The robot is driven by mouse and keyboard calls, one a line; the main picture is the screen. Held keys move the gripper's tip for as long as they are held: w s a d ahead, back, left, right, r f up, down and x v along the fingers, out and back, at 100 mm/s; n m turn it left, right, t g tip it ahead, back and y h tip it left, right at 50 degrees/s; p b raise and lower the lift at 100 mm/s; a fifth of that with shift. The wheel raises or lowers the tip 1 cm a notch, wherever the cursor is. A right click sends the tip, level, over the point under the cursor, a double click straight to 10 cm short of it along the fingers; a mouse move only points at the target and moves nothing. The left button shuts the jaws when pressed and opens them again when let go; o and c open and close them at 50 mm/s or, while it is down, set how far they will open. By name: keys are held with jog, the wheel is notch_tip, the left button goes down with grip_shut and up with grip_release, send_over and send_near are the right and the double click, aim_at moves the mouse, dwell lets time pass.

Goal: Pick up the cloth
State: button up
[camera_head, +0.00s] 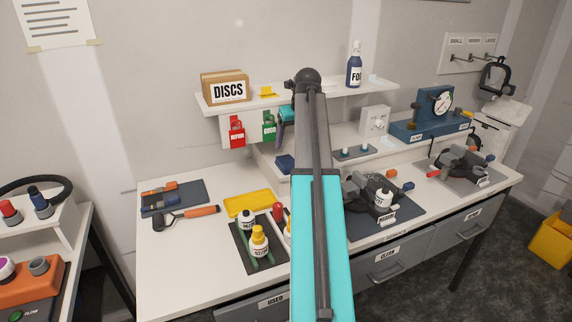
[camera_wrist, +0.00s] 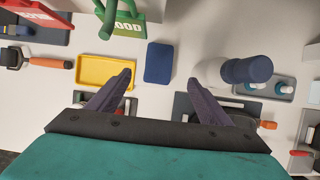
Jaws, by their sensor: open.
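A small dark blue folded pad, which looks like the cloth (camera_head: 285,163), lies on the white bench behind the yellow tray. In the wrist view the cloth (camera_wrist: 159,62) lies flat, just beyond the fingertips and between their lines. My gripper (camera_wrist: 160,82) is open and empty, its two dark fingers spread wide. In the head view my gripper (camera_head: 281,140) hangs above the bench near the cloth, below the shelf front. My arm hides part of the bench to the right of the cloth.
A yellow tray (camera_wrist: 83,71) is left of the cloth. Red (camera_head: 237,131) and green (camera_head: 269,126) tagged holders hang close behind my gripper under the shelf (camera_head: 333,92). In the wrist view a dark blue-capped bottle (camera_wrist: 247,69) stands to the right. Bottles stand on a mat (camera_head: 246,262) in front.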

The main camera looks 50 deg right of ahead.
jog(key=p, duration=0.1)
send_over(287, 160)
jog(key=s, duration=0.3)
jog(key=shift+w+a+f, duration=0.1)
jog(key=shift+a+f, duration=0.15)
jog(key=shift+f, duration=1.05)
jog(key=shift+w+a+f, duration=0.1)
jog(key=shift+a+f, duration=0.1)
jog(key=shift+f, duration=1.05)
jog(key=shift+p+x, duration=1)
jog(key=shift+x, duration=1.6)
jog(key=shift+w+a+f+p, duration=0.1)
jog(key=shift+f+p, duration=0.1)
jog(key=shift+p, duration=0.1)
jog(key=c, duration=1.1)
jog(key=shift+r, duration=0.1)
jog(key=shift+c, duration=0.2)
